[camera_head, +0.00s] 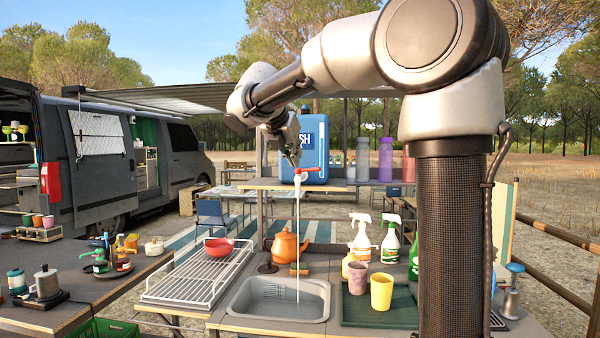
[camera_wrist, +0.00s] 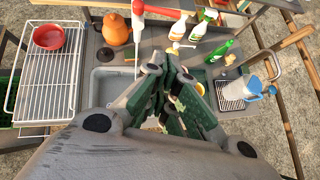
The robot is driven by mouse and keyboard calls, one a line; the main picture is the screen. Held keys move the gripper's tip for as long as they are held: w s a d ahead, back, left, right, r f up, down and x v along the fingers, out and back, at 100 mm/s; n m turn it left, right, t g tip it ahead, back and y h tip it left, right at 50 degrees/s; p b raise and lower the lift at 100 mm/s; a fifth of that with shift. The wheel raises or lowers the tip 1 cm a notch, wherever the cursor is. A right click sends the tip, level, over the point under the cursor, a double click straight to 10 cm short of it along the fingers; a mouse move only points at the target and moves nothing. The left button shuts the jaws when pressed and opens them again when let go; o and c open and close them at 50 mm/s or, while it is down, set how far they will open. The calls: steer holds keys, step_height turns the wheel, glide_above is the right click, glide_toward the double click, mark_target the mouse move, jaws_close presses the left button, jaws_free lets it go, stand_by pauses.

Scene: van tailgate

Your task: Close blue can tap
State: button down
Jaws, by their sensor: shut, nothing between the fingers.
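The blue can (camera_head: 314,140) stands on the raised shelf behind the sink. Its tap (camera_head: 300,177) has a red part at the can's lower front, and a thin white stream (camera_head: 298,235) runs from it into the grey sink (camera_head: 275,300). In the wrist view the red tap part (camera_wrist: 139,8) and the stream (camera_wrist: 137,40) show at the top. My gripper (camera_head: 294,160) is shut and empty, pointing down in front of the can, just above the tap. I cannot tell if it touches the tap. The shut fingers (camera_wrist: 158,68) also show in the wrist view, and hide much of the sink.
An orange kettle (camera_head: 285,246) stands behind the sink. A dish rack (camera_head: 200,272) with a red bowl (camera_head: 219,246) is at left. Spray bottles (camera_head: 390,245) and cups (camera_head: 381,290) stand at right. Several bottles (camera_head: 385,160) share the shelf with the can.

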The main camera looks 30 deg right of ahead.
mark_target(313, 170)
steer(key=w+d+r+x, duration=0.1)
steer(key=r+x, duration=0.1)
steer(key=x, duration=1)
steer(key=shift+w+d, duration=0.25)
steer(key=shift+d, duration=0.25)
steer(key=shift+d+n+t+y, duration=0.3)
steer(key=shift+d+n+t, duration=0.1)
steer(key=shift+d+n, duration=0.25)
steer(key=shift+w+d, duration=0.2)
steer(key=shift+d, duration=0.25)
